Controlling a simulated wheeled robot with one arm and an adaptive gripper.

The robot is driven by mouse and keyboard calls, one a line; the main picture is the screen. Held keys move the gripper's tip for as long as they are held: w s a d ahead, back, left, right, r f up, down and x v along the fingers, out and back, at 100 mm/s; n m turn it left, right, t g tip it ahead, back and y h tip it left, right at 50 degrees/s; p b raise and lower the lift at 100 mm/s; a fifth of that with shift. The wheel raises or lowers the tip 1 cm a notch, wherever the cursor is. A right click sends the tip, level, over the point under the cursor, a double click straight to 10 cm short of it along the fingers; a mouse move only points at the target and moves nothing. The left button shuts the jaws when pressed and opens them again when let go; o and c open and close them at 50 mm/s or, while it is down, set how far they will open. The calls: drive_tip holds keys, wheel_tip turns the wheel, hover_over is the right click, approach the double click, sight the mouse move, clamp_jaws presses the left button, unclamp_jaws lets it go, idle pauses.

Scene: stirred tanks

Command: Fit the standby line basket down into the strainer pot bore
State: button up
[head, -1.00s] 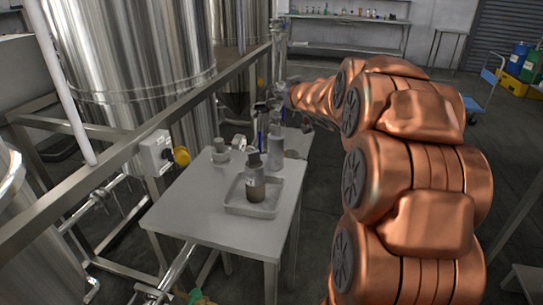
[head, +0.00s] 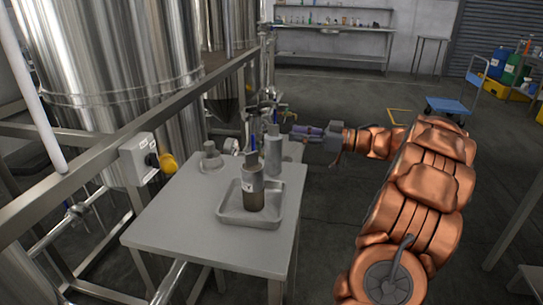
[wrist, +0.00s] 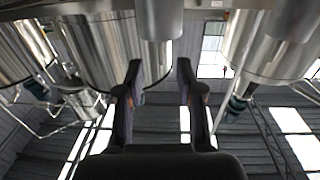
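A brownish cylinder with a grey upper part and handle (head: 253,190), which looks like a strainer basket, stands upright in a shallow grey tray on the table. A plain grey cylinder (head: 273,155) stands just behind it; I cannot tell whether it is the strainer pot. No bore opening shows clearly. My gripper (head: 300,132) is beyond the table's far right corner, above and apart from the tray. In the wrist view my gripper's two dark fingers (wrist: 160,85) are spread with nothing between them.
The tray (head: 230,216) sits on the grey table (head: 165,225), with a flanged grey piece (head: 211,158) at its far left. Valves and pipes stand behind. Open floor lies right.

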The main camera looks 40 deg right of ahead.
sight(273, 136)
drive_tip(key=shift+x, duration=3.85)
drive_tip(key=shift+a, duration=0.1)
drive_tip(key=shift+c, duration=0.3)
clamp_jaws()
